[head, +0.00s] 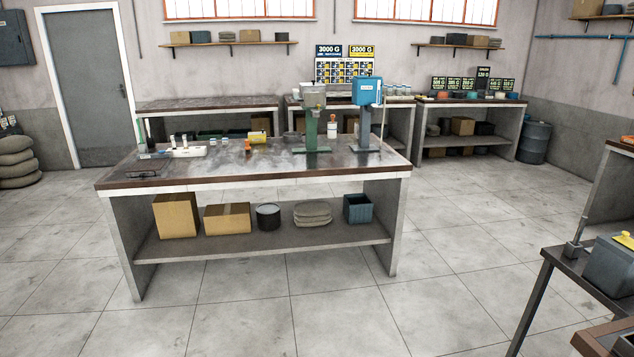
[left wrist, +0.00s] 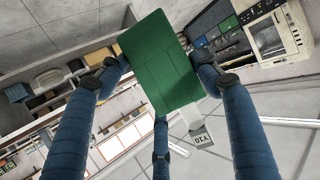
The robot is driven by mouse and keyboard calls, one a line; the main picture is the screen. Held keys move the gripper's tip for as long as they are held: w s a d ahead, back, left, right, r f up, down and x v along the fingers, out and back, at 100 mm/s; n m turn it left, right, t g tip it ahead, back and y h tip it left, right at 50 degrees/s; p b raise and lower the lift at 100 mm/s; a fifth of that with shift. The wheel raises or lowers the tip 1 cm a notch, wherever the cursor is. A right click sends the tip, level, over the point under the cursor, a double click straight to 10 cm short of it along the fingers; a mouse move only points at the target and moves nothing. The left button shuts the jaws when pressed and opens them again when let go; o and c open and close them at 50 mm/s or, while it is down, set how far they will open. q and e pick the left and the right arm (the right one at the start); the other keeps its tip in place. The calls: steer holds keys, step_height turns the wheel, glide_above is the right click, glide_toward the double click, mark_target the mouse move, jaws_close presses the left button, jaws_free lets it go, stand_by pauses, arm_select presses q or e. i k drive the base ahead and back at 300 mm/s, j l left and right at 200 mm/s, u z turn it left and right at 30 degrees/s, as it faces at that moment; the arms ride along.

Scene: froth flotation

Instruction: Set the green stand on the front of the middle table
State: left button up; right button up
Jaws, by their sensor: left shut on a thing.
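The green stand (left wrist: 165,75) fills the middle of the left wrist view as a flat green plate, tilted in the picture. My left gripper (left wrist: 157,66) is shut on it, with blue padded fingers around its edges. A pale part with a dark-lettered label (left wrist: 200,137) shows just below the plate; how it joins the stand is hidden. The middle table (head: 230,182) stands ahead in the head view, with a dark top and a lower shelf. Neither gripper shows in the head view, and my right gripper is in no view.
A green-based machine (head: 314,120) and a blue-headed machine (head: 366,110) stand on the table's right part. A white tray (head: 184,151) and small items lie farther left. The table's front strip looks mostly clear. Open floor lies before it; a dark bench (head: 570,262) is at right.

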mark_target(251, 164)
steer(key=i, duration=1.75)
steer(key=i+u, duration=0.15)
steer(key=i, duration=0.45)
steer(key=i+l+u, duration=0.15)
steer(key=i, duration=0.4)
steer(key=i+l+u, duration=0.15)
steer(key=i, duration=0.4)
steer(key=i+l+u, duration=0.25)
steer(key=i+u, duration=0.15)
steer(key=i+l+u, duration=0.75)
steer(key=k+l, duration=0.05)
